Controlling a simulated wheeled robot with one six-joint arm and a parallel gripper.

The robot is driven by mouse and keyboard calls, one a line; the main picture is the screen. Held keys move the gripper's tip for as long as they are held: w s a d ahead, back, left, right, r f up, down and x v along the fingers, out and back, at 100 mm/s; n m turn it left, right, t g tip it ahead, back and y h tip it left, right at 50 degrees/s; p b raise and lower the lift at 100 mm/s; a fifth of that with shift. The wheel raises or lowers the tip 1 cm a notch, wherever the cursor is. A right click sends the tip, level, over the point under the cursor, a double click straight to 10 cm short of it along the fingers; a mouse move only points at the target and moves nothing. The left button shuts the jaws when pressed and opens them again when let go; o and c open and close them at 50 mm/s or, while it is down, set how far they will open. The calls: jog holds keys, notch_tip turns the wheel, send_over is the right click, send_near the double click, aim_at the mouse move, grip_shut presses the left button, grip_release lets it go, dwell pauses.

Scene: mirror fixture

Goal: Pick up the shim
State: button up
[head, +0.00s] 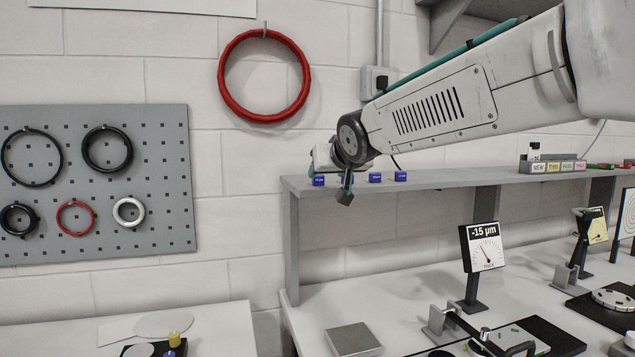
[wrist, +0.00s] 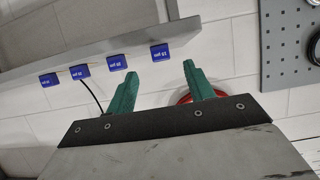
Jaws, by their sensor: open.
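Several small blue labelled blocks, which look like the shims, stand in a row on the grey shelf (head: 455,170). In the head view one block (head: 318,181) is left of my gripper (head: 345,191), and two more blocks, (head: 375,177) and (head: 400,176), are to its right. My gripper may hide another block. In the wrist view the nearest block (wrist: 159,51) appears between the green fingertips of my gripper (wrist: 160,64), a little beyond them. The fingers are apart and hold nothing. The small labels are hard to read.
A labelled tray (head: 553,166) stands on the shelf at right. Below is a bench with a dial gauge reading -15 µm (head: 484,247) and a metal block (head: 353,339). A pegboard with rings (head: 95,185) and a red ring (head: 264,76) hang on the wall.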

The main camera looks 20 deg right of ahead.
aim_at(319, 176)
jog(key=x, duration=0.7)
jog(key=shift+w+r, duration=0.15)
jog(key=shift+w, duration=0.4)
jog(key=c, duration=1)
